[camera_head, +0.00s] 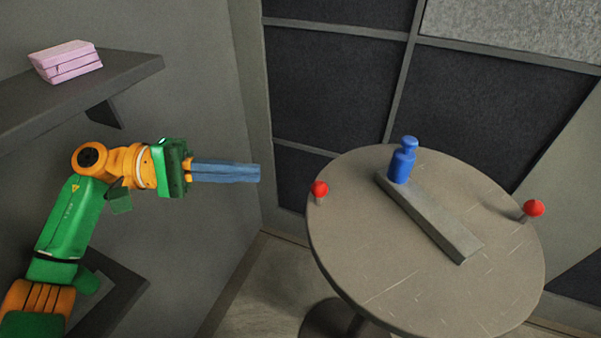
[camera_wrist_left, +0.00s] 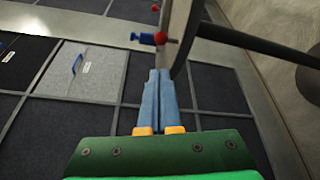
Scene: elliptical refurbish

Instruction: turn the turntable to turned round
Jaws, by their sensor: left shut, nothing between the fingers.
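The turntable (camera_head: 350,262) is a round grey-brown top on a stand, at the right in the head view. A red knob (camera_head: 320,188) stands at its left edge and another red knob (camera_head: 533,208) at its right edge. A grey bar (camera_head: 440,230) lies across the top, with a blue bottle-shaped piece (camera_head: 403,162) at its far end. My left gripper (camera_head: 259,173) is shut and empty, left of the turntable and apart from it. In the left wrist view the blue fingers (camera_wrist_left: 159,72) point towards the table's edge, near a red knob (camera_wrist_left: 161,38). My right gripper is not in view.
A wall shelf (camera_head: 120,75) with pink boxes (camera_head: 66,61) is at the upper left. A lower shelf (camera_head: 110,295) is beneath my arm. A dark panelled wall (camera_head: 335,90) stands behind the turntable. Free space lies between my fingertips and the table.

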